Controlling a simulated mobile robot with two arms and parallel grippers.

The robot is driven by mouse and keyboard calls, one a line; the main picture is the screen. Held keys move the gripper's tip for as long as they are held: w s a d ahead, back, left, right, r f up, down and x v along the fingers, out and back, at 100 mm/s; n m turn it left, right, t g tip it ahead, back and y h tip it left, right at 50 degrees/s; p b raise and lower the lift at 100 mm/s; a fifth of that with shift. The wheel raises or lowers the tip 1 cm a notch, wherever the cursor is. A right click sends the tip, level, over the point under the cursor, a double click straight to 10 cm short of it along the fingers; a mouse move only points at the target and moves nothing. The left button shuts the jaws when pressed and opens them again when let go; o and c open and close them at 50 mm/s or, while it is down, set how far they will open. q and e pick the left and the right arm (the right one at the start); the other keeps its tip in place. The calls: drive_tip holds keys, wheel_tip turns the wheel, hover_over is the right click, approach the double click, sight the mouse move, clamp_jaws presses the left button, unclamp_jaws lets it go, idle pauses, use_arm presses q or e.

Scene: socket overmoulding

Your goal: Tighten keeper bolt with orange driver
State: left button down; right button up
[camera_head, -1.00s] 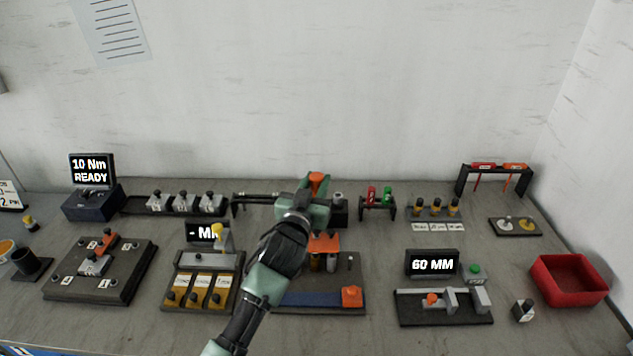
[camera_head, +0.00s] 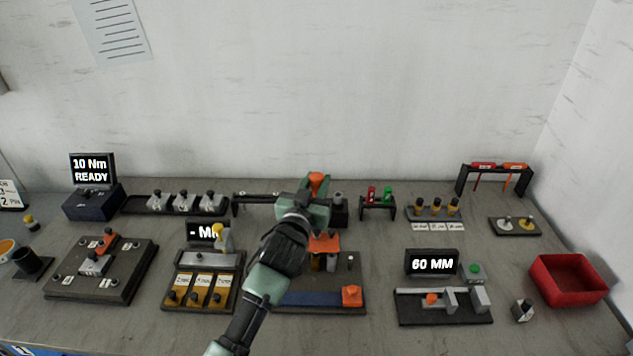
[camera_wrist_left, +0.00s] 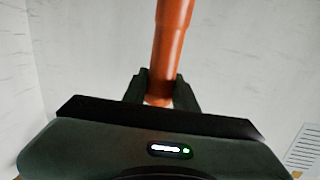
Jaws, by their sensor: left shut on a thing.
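My left gripper (camera_head: 316,196) is at the back middle of the bench, shut on an orange cylindrical handle, which I take for the orange driver (camera_head: 318,180). In the left wrist view the orange driver (camera_wrist_left: 172,45) stands out from between the fingers (camera_wrist_left: 160,92); its far end is out of frame. A central fixture (camera_head: 320,308) carries an orange block, a blue bar and small metal posts, partly hidden behind my left arm. A left plate (camera_head: 75,280) has an orange clamp piece (camera_head: 107,242) and several small dark knobs. I cannot tell which part is the keeper bolt. My right gripper is not in view.
A dark display box (camera_head: 92,203) reads "10 Nm READY". A rack (camera_head: 460,185) at the back right holds red and orange tools. A red bin (camera_head: 568,298) is at the right. A black rail stand (camera_head: 236,208) is close to my left gripper. The wall stands behind.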

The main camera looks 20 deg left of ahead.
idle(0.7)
use_arm(q)
drive_tip(key=shift+f+b, duration=0.55)
idle(0.3)
drive_tip(key=shift+f, duration=0.35)
drive_tip(key=shift+s+f+b, duration=0.1)
drive_tip(key=shift+f+b, duration=0.35)
drive_tip(key=shift+f, duration=0.2)
idle(1.1)
drive_tip(key=shift+r, duration=0.15)
drive_tip(key=shift+r+p, duration=0.95)
drive_tip(key=shift+r, duration=0.05)
drive_tip(key=shift+r+p, duration=1.4)
drive_tip(key=shift+r, duration=0.35)
